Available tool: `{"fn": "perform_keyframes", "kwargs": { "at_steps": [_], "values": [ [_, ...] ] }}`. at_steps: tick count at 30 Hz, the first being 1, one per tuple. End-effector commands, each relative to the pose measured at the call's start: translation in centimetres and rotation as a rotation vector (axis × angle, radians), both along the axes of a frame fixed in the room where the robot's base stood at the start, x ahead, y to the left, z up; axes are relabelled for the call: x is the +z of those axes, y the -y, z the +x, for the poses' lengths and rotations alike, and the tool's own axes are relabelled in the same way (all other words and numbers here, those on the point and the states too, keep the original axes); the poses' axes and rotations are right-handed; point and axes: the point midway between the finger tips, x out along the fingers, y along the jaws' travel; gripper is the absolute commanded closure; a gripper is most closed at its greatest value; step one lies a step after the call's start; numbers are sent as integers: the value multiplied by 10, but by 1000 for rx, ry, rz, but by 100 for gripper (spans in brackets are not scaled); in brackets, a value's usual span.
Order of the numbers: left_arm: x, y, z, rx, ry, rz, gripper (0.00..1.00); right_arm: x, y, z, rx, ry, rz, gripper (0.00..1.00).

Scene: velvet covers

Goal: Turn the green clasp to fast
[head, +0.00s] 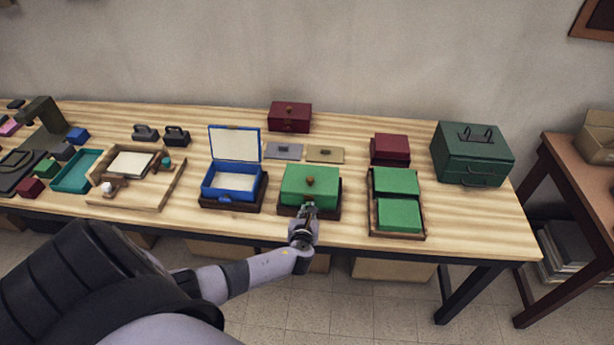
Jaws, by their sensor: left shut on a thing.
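A green box (310,184) with a closed lid and a small brown knob on top stands on a dark brown base (287,210) near the table's front edge. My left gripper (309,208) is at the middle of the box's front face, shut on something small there. The fingers hide most of what they hold; it lies where a front clasp would be, and I cannot make out its colour or angle. My right gripper is not in view.
An open blue box (233,183) stands to the left, and a wooden tray (406,234) with two green blocks to the right. Grey (284,151) and tan (325,154) plates lie behind. A dark green chest (472,154) stands at the right end. Bare wood lies between these.

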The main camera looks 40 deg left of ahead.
Motion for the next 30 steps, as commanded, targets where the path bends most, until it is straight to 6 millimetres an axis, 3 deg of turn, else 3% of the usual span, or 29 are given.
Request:
{"fn": "perform_keyframes", "kwargs": {
  "at_steps": [3, 4, 12, 23, 30],
  "values": [
    [0, 0, 0, -2, -1, 2, 100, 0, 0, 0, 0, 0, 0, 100],
    [0, 0, 0, -2, -1, 2, 87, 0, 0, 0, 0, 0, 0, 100],
    [0, 0, 0, -1, 0, 0, 69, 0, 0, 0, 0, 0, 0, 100],
    [1, 1, -2, -2, 0, -1, 68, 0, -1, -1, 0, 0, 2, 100],
    [11, 15, -25, -2, -1, -3, 68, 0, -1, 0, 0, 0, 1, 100]
  ]
}}
